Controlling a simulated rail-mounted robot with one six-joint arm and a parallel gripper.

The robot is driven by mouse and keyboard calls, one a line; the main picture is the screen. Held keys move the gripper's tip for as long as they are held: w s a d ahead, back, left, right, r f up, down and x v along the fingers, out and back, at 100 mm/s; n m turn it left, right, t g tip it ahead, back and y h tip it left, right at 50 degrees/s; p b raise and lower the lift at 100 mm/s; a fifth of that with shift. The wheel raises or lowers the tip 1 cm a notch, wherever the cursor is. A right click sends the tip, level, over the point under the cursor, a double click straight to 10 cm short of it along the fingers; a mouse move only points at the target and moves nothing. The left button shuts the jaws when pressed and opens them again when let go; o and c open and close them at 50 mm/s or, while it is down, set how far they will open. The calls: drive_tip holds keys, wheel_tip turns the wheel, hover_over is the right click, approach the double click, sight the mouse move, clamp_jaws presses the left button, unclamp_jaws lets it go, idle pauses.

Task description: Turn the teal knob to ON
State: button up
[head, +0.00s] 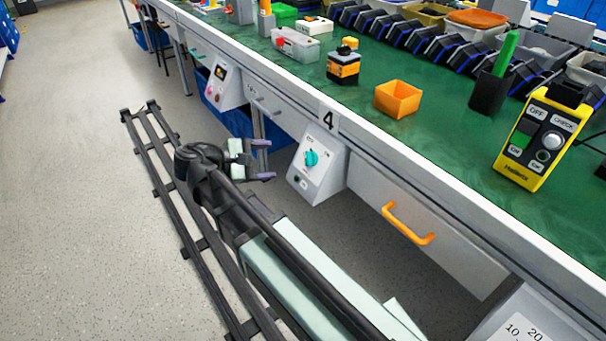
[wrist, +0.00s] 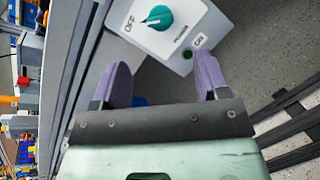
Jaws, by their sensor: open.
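The teal knob (head: 311,158) sits on the sloped face of a white switch box (head: 325,183) under the bench edge, below the number 4. In the wrist view the teal knob (wrist: 158,17) is near the top, with an OFF label (wrist: 130,24) at its left. A pale mark on the knob appears to lie on the OFF side. A small label, apparently ON, is by a green lamp (wrist: 187,54). My gripper (head: 264,160) is open with purple fingers, left of the box and apart from the knob. In the wrist view my gripper (wrist: 162,62) has nothing between its fingers.
An orange drawer handle (head: 408,226) sticks out right of the box. Another control box (head: 220,84) is farther along the bench. The green benchtop (head: 440,150) holds an orange bin (head: 398,99) and a yellow control unit (head: 543,137). Grey floor (head: 75,200) lies open at left.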

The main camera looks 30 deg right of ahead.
sight(306, 158)
drive_tip(key=b+x, duration=0.3)
drive_tip(key=x, duration=0.8)
drive_tip(key=shift+a, duration=0.1)
drive_tip(key=c, duration=0.9)
